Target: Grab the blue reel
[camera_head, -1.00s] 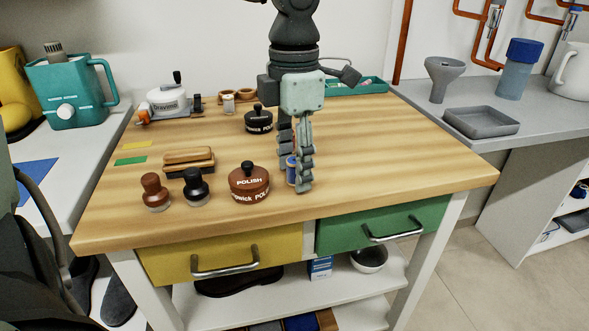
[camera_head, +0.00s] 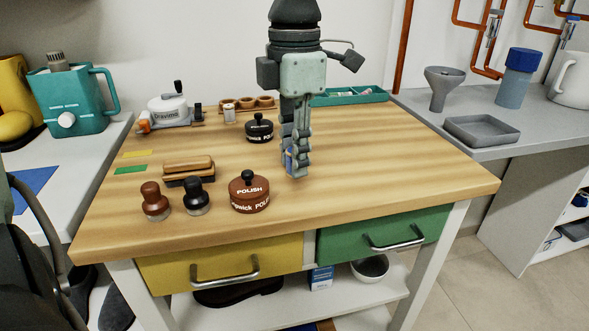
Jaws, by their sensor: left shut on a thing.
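The blue reel (camera_head: 288,161) is mostly hidden; a small blue part shows between the fingers of my left gripper (camera_head: 293,166). That gripper points down over the middle of the wooden table (camera_head: 380,160), with its fingers closed around the reel. Whether the reel still touches the tabletop is hard to tell. My right gripper is not visible; only a dark arm part shows at the left edge.
A brown polish tin (camera_head: 249,193) stands left of the gripper, and a black tin (camera_head: 259,129) behind it. Two round-knobbed brushes (camera_head: 155,203) and a wooden brush (camera_head: 188,168) stand further left. A green tray (camera_head: 350,96) lies behind. The table's right side is clear.

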